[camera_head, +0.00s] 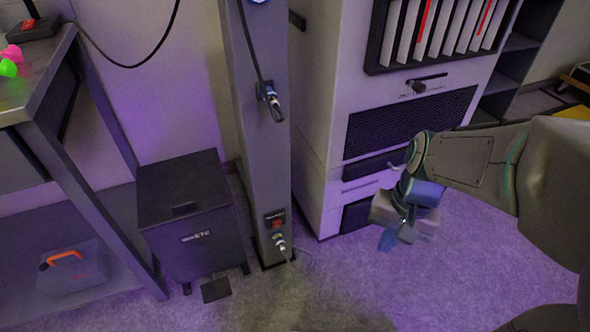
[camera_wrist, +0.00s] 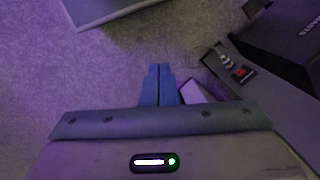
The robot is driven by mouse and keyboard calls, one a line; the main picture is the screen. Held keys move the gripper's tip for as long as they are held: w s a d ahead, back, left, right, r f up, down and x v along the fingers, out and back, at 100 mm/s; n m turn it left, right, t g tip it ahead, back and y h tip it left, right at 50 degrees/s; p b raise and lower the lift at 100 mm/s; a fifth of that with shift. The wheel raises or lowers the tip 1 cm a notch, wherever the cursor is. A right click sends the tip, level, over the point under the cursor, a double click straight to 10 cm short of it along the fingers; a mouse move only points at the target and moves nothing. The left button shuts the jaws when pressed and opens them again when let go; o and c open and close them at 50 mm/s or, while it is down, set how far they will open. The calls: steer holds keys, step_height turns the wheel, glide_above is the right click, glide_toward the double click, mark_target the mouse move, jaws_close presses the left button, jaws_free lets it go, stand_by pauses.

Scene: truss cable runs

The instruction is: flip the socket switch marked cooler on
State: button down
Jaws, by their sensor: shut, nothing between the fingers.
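A socket (camera_head: 275,220) with a small red switch sits low on the grey post, with a plug (camera_head: 280,243) and thin cable just below it. Its label is too small to read, so I cannot tell if it says cooler, nor which way the switch is set. In the wrist view the socket (camera_wrist: 238,71) shows to the right of my fingers, its red part facing up in the picture. My gripper (camera_head: 388,240) is shut and empty, pointing down, to the right of the post and apart from it. The shut fingers also show in the wrist view (camera_wrist: 159,70).
The grey post (camera_head: 257,165) carries another plug (camera_head: 272,101) higher up. A black box (camera_head: 190,215) stands left of the post, beside a table (camera_head: 40,85). A white cabinet (camera_head: 335,100) stands behind my gripper. The carpet (camera_head: 330,285) in front of the post is clear.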

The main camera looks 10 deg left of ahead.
steer(key=w+a+f+m+g+y+p, duration=0.1)
steer(key=w+a+f+m+g+y, duration=0.1)
steer(key=w+a+f+m+y, duration=0.5)
steer(key=w+a+f+m+g+y, duration=0.3)
steer(key=w+f+m+y, duration=0.1)
steer(key=f+m, duration=0.5)
steer(key=w+a+f+m+t+y, duration=0.1)
steer(key=w+f+m+t+y, duration=0.1)
steer(key=f+m+t, duration=0.3)
steer(key=w+a+f+m+t+y, duration=0.1)
steer(key=f+m+t+y, duration=0.3)
steer(key=f+m, duration=0.8)
steer(key=shift+w+a+f+m+t+y+p, duration=0.15)
steer(key=shift+w+f+m+t+y+p, duration=0.25)
steer(key=shift+m+t, duration=0.4)
steer(key=shift+r, duration=0.1)
steer(key=b, duration=0.2)
glide_toward(277, 224)
steer(key=s+a, duration=0.3)
steer(key=a, duration=0.1)
steer(key=w+a+r, duration=0.1)
steer(key=w+a+r+b, duration=0.1)
steer(key=w, duration=0.1)
steer(key=shift+w+a, duration=0.2)
steer(key=shift+a, duration=0.15)
